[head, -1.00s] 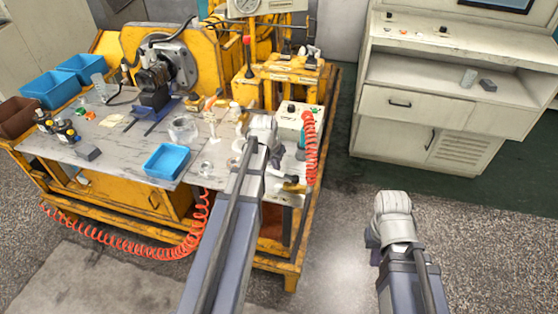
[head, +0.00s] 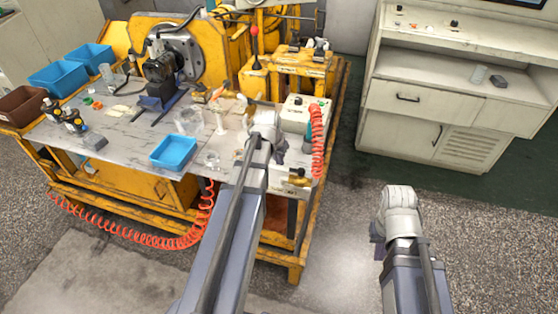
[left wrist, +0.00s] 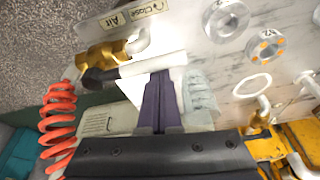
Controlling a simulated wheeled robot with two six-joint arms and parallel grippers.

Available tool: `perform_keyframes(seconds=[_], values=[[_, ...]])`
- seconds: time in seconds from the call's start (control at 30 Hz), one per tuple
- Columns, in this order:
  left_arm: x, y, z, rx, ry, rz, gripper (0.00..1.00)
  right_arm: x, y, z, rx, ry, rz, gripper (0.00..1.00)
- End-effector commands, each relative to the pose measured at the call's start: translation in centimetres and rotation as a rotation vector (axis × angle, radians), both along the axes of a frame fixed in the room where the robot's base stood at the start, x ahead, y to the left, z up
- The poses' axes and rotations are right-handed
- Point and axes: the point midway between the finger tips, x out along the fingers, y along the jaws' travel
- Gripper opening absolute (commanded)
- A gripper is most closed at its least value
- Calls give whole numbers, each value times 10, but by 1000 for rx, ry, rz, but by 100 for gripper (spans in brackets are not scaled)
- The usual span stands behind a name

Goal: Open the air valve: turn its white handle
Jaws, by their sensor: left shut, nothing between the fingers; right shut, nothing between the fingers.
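The brass air valve (left wrist: 103,54) is at upper left in the left wrist view, beside a "Close Air" label (left wrist: 127,18). A white bar with a dark end (left wrist: 150,66), which looks like its handle, runs across below the brass body. In the head view the valve (head: 298,179) is at the table's front right corner. My left gripper (head: 279,152) is over that corner, just behind the valve. Its purple fingers (left wrist: 160,82) are shut and empty, their tips close to the white bar; I cannot tell if they touch. My right gripper (head: 376,238) is shut and empty over the floor.
A red coiled hose (head: 317,143) hangs beside the pale control box (head: 302,113), close to my left gripper. A blue tray (head: 173,152) and clear round parts sit left of it. A pale cabinet (head: 455,120) stands at right, with open floor before it.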

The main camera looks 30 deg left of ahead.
Motion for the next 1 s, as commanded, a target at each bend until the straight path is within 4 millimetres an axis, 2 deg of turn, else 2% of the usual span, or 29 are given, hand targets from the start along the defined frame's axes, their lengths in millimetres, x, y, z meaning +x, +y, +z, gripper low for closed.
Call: perform_keyframes(seconds=[0.3,0.33,0.4,0.7,0.83,1.0], values=[[40,1,-7,1,-1,-2,0,0,0,-7,0,0,0,0],[33,0,6,0,-1,-1,0,0,0,5,0,0,0,0],[28,-1,18,0,-1,-1,0,0,0,18,0,0,0,0],[13,-4,64,0,-1,0,0,0,0,64,0,0,-1,0],[8,-5,80,0,-1,0,0,0,0,80,0,0,-1,0],[4,-5,89,0,-1,0,0,0,0,89,0,0,-1,0]])
